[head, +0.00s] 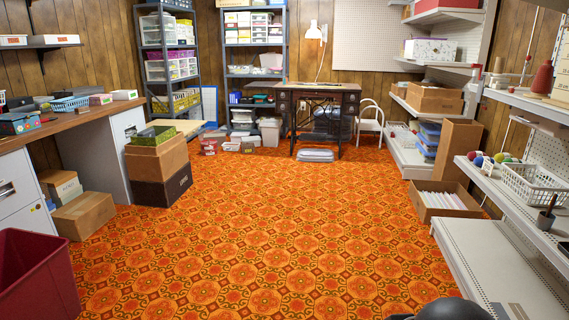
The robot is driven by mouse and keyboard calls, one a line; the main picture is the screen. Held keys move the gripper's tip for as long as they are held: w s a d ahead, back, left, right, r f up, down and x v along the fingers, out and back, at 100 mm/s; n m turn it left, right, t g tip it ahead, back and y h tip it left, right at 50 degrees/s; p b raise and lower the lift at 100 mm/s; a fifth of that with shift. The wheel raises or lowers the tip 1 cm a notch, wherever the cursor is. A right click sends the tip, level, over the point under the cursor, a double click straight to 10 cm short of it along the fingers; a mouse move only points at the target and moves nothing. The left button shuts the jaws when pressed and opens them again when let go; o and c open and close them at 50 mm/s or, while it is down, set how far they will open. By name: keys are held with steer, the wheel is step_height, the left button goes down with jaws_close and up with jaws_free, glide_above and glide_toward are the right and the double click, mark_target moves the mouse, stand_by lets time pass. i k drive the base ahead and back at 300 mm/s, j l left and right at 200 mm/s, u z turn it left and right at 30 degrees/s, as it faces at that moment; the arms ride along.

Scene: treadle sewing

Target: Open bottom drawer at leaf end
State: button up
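The treadle sewing table (318,87) stands against the far wall, with a dark wooden top and dark iron legs. A stack of small dark drawers (284,101) hangs under its left end. Another dark drawer stack (350,104) hangs under its right end. The drawer fronts look shut, but they are too small to tell each one apart. A thin flat surface seems to reach out left of the table top; I cannot tell whether it is the leaf. My gripper is not in view.
Open patterned carpet (270,225) stretches up to the table. Stacked boxes (158,172) and a maroon bin (36,275) stand at left. A white step stool (371,118) is right of the table, a grey bin (270,131) left. Shelving and an open carton (443,200) line the right.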

mark_target(285, 104)
steer(key=i, duration=4.65)
steer(key=i+u, duration=0.1)
steer(key=i, duration=0.5)
steer(key=i+l+u, duration=0.1)
steer(key=i, duration=0.5)
